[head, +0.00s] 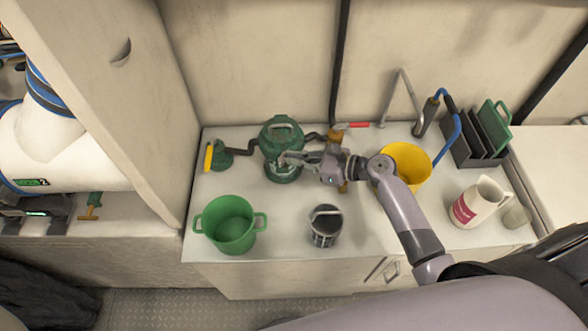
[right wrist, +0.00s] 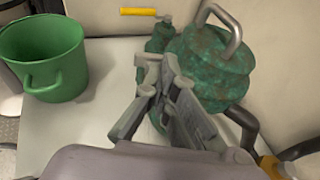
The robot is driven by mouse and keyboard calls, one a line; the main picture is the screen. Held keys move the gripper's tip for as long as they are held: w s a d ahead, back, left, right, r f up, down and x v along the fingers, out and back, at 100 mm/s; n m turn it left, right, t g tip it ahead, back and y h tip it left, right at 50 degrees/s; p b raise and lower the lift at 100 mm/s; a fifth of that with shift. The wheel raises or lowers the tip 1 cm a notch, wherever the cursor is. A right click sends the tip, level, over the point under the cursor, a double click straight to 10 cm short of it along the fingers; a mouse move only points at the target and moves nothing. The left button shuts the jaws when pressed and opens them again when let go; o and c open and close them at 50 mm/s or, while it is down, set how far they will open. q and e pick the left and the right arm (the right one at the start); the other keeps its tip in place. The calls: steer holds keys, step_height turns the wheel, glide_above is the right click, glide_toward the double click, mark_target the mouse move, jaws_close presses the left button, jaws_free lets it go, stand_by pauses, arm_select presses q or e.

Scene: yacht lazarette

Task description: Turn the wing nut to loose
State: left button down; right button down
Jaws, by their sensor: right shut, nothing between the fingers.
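A weathered green metal strainer or pump body (head: 282,135) with a bail handle on its lid stands at the back of the white counter. It also shows in the right wrist view (right wrist: 213,62). My right gripper (head: 287,159) reaches in from the right, with its fingertips at the front of the green body. In the right wrist view its fingers (right wrist: 160,65) are shut with nothing between them and overlap the lower left of the body. I cannot tell whether they touch it. I cannot make out the wing nut clearly; the gripper covers part of that area. My left gripper is not in view.
A green bucket (head: 229,226) and a dark can (head: 324,228) stand in front on the counter. A yellow bucket (head: 411,156) stands behind my right forearm. A white jug (head: 482,204) and a dark rack (head: 477,139) are at the right. Dark hoses flank the green body.

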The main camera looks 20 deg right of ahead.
steer(key=shift+w+a+r+n+g+y+p, duration=0.2)
steer(key=shift+w+n+g+y+p, duration=0.15)
steer(key=shift+n+g+y, duration=0.3)
steer(key=shift+w+f, duration=0.1)
stand_by(0.4)
